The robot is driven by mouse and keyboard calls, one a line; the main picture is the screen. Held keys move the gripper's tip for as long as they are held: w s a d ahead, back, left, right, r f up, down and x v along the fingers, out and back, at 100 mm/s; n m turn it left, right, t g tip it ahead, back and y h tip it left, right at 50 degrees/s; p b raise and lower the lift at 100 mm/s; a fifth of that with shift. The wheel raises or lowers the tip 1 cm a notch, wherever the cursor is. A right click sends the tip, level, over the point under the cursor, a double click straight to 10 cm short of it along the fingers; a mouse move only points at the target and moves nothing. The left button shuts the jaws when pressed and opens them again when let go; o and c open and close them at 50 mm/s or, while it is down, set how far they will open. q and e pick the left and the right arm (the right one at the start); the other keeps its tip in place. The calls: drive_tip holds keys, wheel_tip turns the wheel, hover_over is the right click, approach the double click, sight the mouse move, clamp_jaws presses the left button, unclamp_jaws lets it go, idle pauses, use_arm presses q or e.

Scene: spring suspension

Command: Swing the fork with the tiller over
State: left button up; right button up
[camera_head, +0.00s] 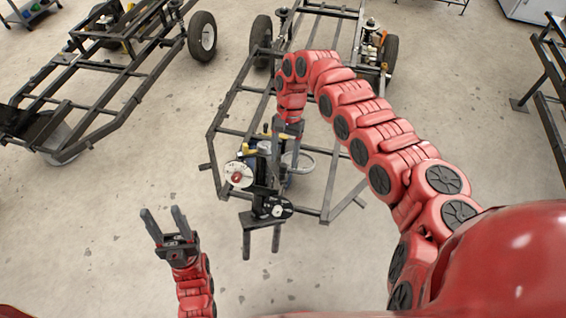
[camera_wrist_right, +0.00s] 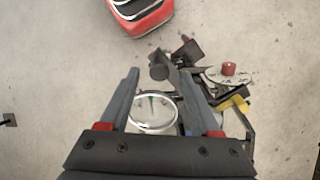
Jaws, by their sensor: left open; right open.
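A dark assembly with two prongs pointing toward me, which looks like the fork (camera_head: 262,222), sits at the near end of the middle chassis frame. My right gripper (camera_head: 287,170) reaches down beside it, partly hidden by its own wrist. In the right wrist view, the open right gripper (camera_wrist_right: 159,74) has a dark bar with a round end (camera_wrist_right: 160,70) showing between and beyond its fingertips. I cannot tell whether this bar is the tiller or whether the fingers touch it. My left gripper (camera_head: 164,220) is open and empty over bare floor, left of the fork.
A white dial with a red knob (camera_head: 238,174) and a black dial (camera_head: 273,207) are on the assembly. A pale ring (camera_wrist_right: 153,112) lies below the right fingers. The middle chassis (camera_head: 216,127) and another chassis (camera_head: 120,62) stand beyond. The near floor is clear.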

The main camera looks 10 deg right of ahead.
sight(284, 165)
drive_tip(key=shift+p+x, duration=0.5)
drive_tip(key=shift+x, duration=1.65)
clamp_jaws()
